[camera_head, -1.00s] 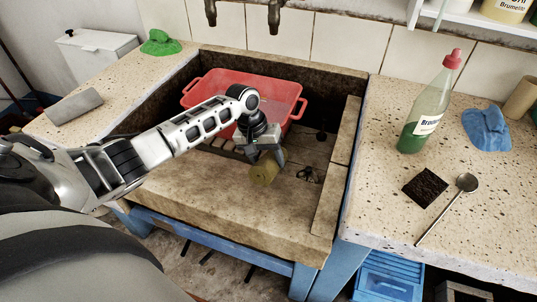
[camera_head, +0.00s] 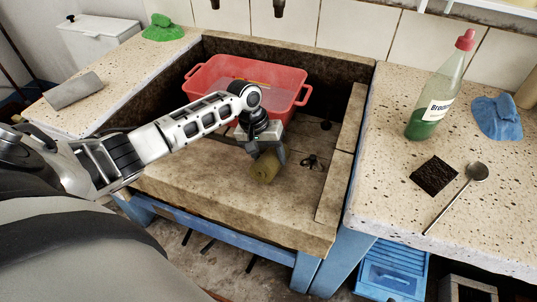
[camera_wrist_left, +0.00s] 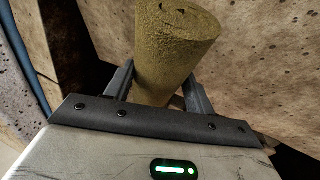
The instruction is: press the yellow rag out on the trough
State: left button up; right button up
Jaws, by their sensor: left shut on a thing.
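My left gripper (camera_head: 268,153) is shut on the yellow rag (camera_head: 264,169), a rolled, dull yellow bundle. The rag is at the inner side of the stone trough's broad front ledge (camera_head: 215,190). Whether it touches the stone I cannot tell. In the left wrist view the rag (camera_wrist_left: 172,50) stands between the two fingers (camera_wrist_left: 160,88), its far end pointing away from the gripper, with speckled stone behind it. My right gripper is not in view.
A red basin (camera_head: 280,99) stands at the back of the trough. A small dark object (camera_head: 311,161) lies right of the rag. On the right counter are a green-liquid bottle (camera_head: 430,100), blue cloth (camera_head: 497,117), dark pad (camera_head: 434,175) and metal spoon (camera_head: 460,196).

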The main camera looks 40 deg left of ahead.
pick_arm(q)
jog(key=shift+s+f, duration=0.3)
jog(key=shift+f, duration=0.4)
dwell(0.4)
jog(key=shift+s+d+f+p, duration=0.15)
jog(key=shift+s+f+p, duration=0.15)
jog(key=shift+p, duration=0.25)
dwell(0.7)
jog(key=shift+f+p, duration=0.1)
jog(key=shift+p, duration=0.25)
dwell(1.2)
dwell(0.4)
jog(key=w+r+p, duration=0.1)
jog(key=r, duration=0.1)
jog(key=w+r+p, duration=0.1)
jog(key=r+p, duration=0.2)
jog(key=r, duration=0.1)
jog(key=shift+w+a+r, duration=0.1)
jog(key=shift+w+a, duration=0.25)
jog(key=shift+w, duration=0.05)
jog(key=shift+w+r+p, duration=0.2)
jog(key=shift+r+p, duration=0.15)
jog(key=shift+p, duration=0.15)
